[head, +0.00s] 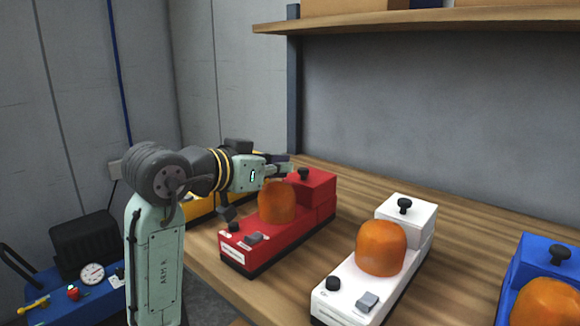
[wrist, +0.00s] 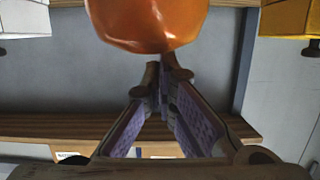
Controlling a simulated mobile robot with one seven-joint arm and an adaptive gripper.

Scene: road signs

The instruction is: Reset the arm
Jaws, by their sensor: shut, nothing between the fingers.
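My arm (head: 165,200) reaches to the right over the bench in the head view. My gripper (head: 284,167) is above and behind the red unit's orange dome, near the unit's raised rear block and black knob. In the wrist view the two fingers of my gripper (wrist: 166,80) come together at their tips, shut with nothing between them. An orange dome (wrist: 148,22) fills the top middle of that view, apparently beyond the fingertips. Part of the gripper in the head view is small and overlaps the red unit, so its exact gap from it cannot be told.
A red unit (head: 240,256), a white unit (head: 335,300) and a blue unit (head: 530,258) stand on the wooden bench (head: 470,222). A yellow unit (head: 200,207) is partly behind my arm. A shelf (head: 400,22) hangs above. A blue cart (head: 75,309) stands at lower left.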

